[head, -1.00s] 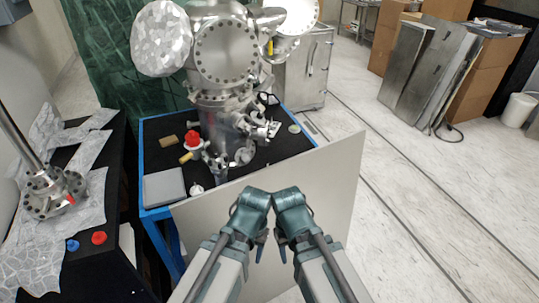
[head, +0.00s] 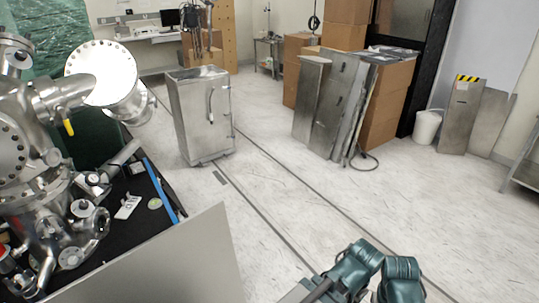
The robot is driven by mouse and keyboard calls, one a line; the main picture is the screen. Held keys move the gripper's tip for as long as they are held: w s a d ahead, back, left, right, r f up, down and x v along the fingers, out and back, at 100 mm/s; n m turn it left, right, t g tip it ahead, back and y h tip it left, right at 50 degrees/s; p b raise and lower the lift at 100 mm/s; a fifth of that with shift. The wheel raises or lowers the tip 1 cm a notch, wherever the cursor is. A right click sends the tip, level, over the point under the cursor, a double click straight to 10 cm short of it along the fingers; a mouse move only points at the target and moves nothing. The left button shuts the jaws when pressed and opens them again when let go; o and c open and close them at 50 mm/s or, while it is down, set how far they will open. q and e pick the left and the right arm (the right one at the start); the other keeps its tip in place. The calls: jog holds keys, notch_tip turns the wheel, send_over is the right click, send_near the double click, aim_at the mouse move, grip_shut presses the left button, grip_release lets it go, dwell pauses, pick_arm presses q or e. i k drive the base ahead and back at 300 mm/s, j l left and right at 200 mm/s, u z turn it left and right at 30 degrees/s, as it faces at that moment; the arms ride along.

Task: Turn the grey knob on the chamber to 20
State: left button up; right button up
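The shiny metal chamber (head: 22,170) stands at the left edge, partly cut off by the frame. Its large round flange (head: 105,75) faces me and a small yellow handle shows below it. Several small fittings sit on its lower part; I cannot tell a grey knob or a 20 mark among them. Teal joints of my two arms show at the bottom right, close together and well away from the chamber. My gripper fingers do not show.
The chamber stands on a black table with a blue edge (head: 161,187). A pale panel (head: 185,262) stands in front of it. A steel cabinet (head: 203,115) is behind. The middle floor is clear.

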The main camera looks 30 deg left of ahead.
aim_at(72, 259)
jog(key=i+l+z, duration=0.25)
jog(key=i, duration=0.3)
jog(key=i+z, duration=0.2)
jog(key=i, duration=0.35)
jog(key=i+u, duration=0.4)
jog(key=i+l+u, duration=0.15)
jog(key=i+u, duration=0.35)
jog(key=u, duration=0.3)
jog(key=i+l+u, duration=0.1)
jog(key=u, duration=0.35)
jog(key=i+l+u, duration=0.15)
jog(key=u, duration=0.35)
jog(key=i+l+u, duration=0.2)
jog(key=u, duration=0.25)
jog(key=i+l+u, duration=0.1)
jog(key=u, duration=0.4)
jog(key=i+l+u, duration=0.15)
jog(key=u, duration=0.35)
jog(key=i+l+u, duration=0.15)
jog(key=u, duration=0.35)
jog(key=l+u, duration=0.25)
jog(key=u, duration=0.2)
jog(key=i+l+u, duration=0.15)
jog(key=l+u, duration=0.2)
jog(key=i+l+u, duration=0.1)
jog(key=l+u, duration=0.25)
